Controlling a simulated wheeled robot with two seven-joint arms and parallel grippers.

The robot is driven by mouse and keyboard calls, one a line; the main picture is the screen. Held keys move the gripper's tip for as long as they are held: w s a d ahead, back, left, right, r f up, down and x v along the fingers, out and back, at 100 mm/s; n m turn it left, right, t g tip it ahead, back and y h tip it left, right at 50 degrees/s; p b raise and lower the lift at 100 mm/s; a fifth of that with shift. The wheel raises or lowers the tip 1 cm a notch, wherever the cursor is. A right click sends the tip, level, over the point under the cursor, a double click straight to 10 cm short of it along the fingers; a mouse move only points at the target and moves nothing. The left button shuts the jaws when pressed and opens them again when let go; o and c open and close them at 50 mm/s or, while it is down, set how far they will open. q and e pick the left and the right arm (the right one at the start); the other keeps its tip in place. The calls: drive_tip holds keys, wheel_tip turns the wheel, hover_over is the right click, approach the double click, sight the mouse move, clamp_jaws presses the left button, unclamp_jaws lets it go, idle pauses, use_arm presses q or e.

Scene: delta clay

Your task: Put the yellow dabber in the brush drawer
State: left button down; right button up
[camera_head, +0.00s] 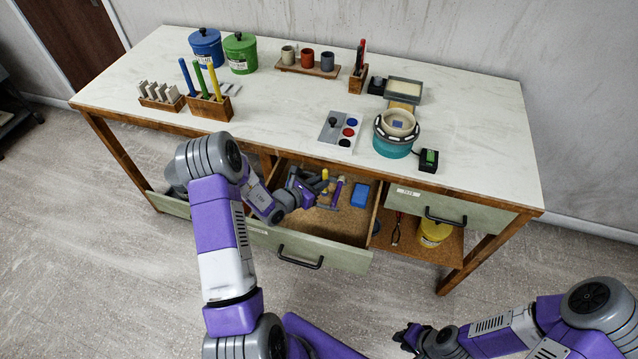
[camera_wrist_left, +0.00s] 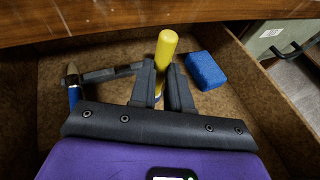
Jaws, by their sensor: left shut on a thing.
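The yellow dabber (camera_head: 325,174) stands roughly upright between the fingers of my left gripper (camera_head: 317,186); its yellow upper end also shows in the left wrist view (camera_wrist_left: 166,48). My left gripper (camera_wrist_left: 160,88) is shut on it. The brush drawer (camera_head: 345,257) is pulled out below the tabletop, and the gripper and dabber are over or inside it. The dabber's lower end is hidden, so I cannot tell whether it touches the drawer floor. My right gripper (camera_head: 404,337) is away at the lower right, over the floor; its jaw opening is unclear.
A blue block (camera_head: 360,194) lies to the right in the drawer. The tabletop edge (camera_wrist_left: 120,22) overhangs the back. A shut drawer (camera_head: 430,205) is at the right.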

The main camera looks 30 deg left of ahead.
use_arm(q)
drive_tip(key=shift+f, duration=0.15)
drive_tip(key=c, duration=1.1)
unclamp_jaws()
drive_tip(key=p+v, duration=0.1)
drive_tip(key=v, duration=0.6)
drive_tip(key=shift+s+r, duration=0.25)
